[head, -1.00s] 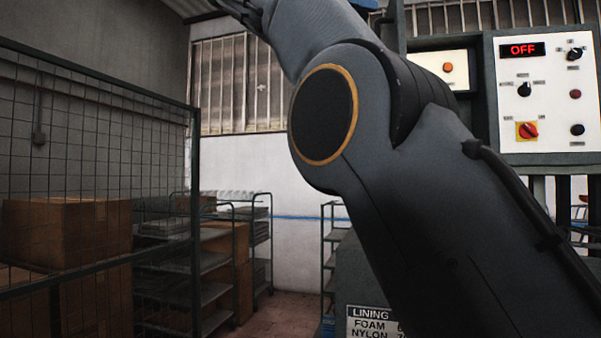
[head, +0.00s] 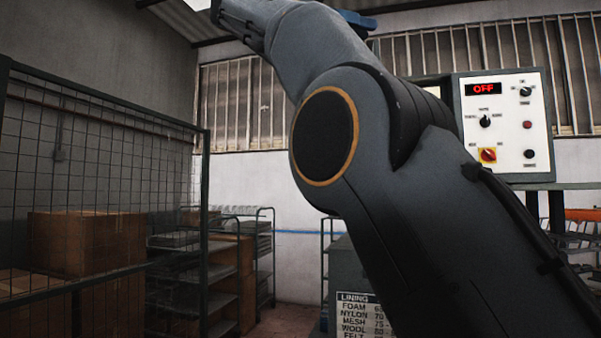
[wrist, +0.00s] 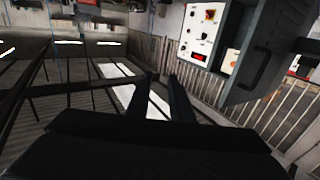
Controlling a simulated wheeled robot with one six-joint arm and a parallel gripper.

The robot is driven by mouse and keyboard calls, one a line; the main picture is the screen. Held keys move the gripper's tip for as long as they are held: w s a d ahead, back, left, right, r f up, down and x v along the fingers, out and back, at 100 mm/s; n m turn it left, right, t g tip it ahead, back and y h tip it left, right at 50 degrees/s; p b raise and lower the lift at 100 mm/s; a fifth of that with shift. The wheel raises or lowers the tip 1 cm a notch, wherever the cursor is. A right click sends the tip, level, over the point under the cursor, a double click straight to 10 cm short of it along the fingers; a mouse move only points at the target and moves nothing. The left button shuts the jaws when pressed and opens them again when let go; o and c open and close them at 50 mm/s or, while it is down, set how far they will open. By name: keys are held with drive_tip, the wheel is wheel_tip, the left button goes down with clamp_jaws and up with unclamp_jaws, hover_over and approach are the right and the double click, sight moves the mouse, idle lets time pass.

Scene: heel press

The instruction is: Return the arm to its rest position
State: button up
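My arm (head: 400,220) rises from the lower right of the head view, bends at an elbow joint with an orange ring, and runs up to the top left. Its end is cut off by the upper picture edge there, and the fingers cannot be made out. In the wrist view my gripper (wrist: 161,76) shows two dark fingers standing apart with nothing between them. The gripper is empty and points into open air, with barred windows and the workshop beyond.
A control panel (head: 508,145) with a red OFF display stands at right; it also shows turned over in the wrist view (wrist: 203,30). A mesh fence (head: 205,230), boxes (head: 88,243) and shelf racks (head: 200,285) are at left. A grey cabinet with a lining label (head: 352,262) stands behind my arm.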

drive_tip(key=w+d+f+n+t+y, duration=0.1)
drive_tip(key=w+f+n+t+y, duration=0.35)
drive_tip(key=w+f+n, duration=1.05)
drive_tip(key=w+d+f+n+g+y, duration=0.1)
drive_tip(key=w+d+f+y, duration=0.15)
drive_tip(key=f, duration=1.05)
drive_tip(key=w+d+f+n+g+y, duration=0.1)
drive_tip(key=w+f+y, duration=0.15)
drive_tip(key=f, duration=1.05)
drive_tip(key=s+d+f+g+y, duration=0.15)
drive_tip(key=s+f, duration=0.25)
drive_tip(key=f, duration=0.4)
drive_tip(key=s+f+g+y, duration=0.1)
drive_tip(key=s+f+y, duration=0.1)
drive_tip(key=s+f, duration=0.45)
drive_tip(key=s+d+f+g+y, duration=0.1)
drive_tip(key=s+f, duration=0.2)
drive_tip(key=f, duration=0.7)
drive_tip(key=s+d+f+m+g+y, duration=0.1)
drive_tip(key=s+f+m+g+y, duration=0.15)
drive_tip(key=s+f, duration=1.55)
drive_tip(key=shift+y, duration=0.35)
drive_tip(key=f+b, duration=0.1)
drive_tip(key=b, duration=0.1)
drive_tip(key=s+f+b, duration=0.1)
drive_tip(key=f+b, duration=0.3)
drive_tip(key=shift+s+b, duration=0.3)
drive_tip(key=shift+r, duration=0.1)
